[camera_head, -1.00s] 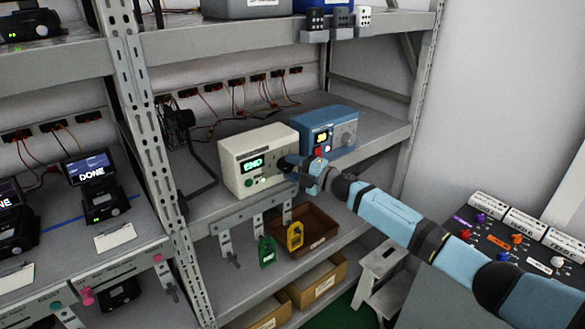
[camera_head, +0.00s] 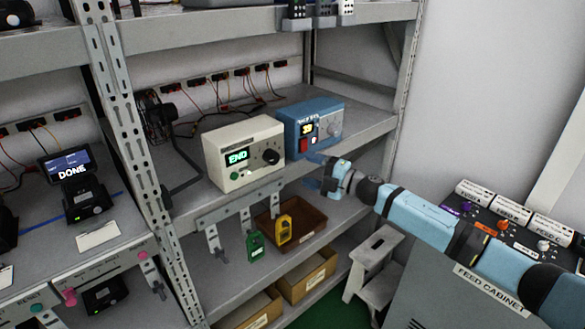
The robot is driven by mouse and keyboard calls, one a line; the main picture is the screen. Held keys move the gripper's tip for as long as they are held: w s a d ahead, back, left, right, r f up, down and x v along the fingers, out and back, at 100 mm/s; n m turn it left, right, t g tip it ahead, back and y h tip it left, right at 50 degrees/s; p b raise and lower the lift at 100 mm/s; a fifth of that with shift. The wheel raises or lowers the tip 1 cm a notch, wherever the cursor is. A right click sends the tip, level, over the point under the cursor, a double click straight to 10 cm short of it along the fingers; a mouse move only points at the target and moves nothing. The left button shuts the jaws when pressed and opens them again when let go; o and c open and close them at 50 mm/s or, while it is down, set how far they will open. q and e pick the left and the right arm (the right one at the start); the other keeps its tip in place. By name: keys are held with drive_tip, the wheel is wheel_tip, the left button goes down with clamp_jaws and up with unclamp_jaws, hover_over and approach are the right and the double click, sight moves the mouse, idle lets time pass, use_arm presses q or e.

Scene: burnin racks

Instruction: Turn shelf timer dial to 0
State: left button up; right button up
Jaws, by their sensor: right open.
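The beige timer box (camera_head: 225,165) stands on the middle shelf. Its green display (camera_head: 237,157) reads END, and its black dial (camera_head: 271,157) is on the right of the front face, uncovered. The dial's exact setting is too small to read. A blue box (camera_head: 314,126) with a yellow display, a red switch and a grey dial stands to its right. My right gripper (camera_head: 316,172) is open and empty, in front of the shelf edge, below the blue box and to the right of the beige box, apart from the dial. My left gripper is not in view.
A rack upright (camera_head: 130,150) stands at left. A step stool (camera_head: 374,260) and the feed cabinet (camera_head: 455,285) are at lower right.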

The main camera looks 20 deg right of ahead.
drive_tip(key=v, duration=0.3)
drive_tip(key=shift+s+d, duration=0.2)
drive_tip(key=shift+a+f, duration=0.1)
drive_tip(key=s+a+f+m+t+h+p, duration=0.1)
drive_tip(key=s+a+f+m+h, duration=0.1)
drive_tip(key=s+a+f+m, duration=0.45)
drive_tip(key=s+a+f+m+t+h, duration=0.1)
drive_tip(key=s+a+f+m+h, duration=0.15)
drive_tip(key=s+f+m, duration=0.4)
drive_tip(key=s+a+f+m+g+h, duration=0.1)
drive_tip(key=s+f+m, duration=0.2)
drive_tip(key=s, duration=0.5)
drive_tip(key=s+a+f+m+g+h+p, duration=0.1)
drive_tip(key=s+f+m+g+h, duration=0.1)
drive_tip(key=s+f, duration=0.4)
drive_tip(key=s+a+f+m+g+h, duration=0.1)
drive_tip(key=s+a+f+m, duration=0.1)
drive_tip(key=s, duration=0.8)
wheel_tip(320, 180, down, 2)
drive_tip(key=shift+f+m+g+h, duration=0.2)
drive_tip(key=shift+m+g+h, duration=0.2)
drive_tip(key=shift+m, duration=0.5)
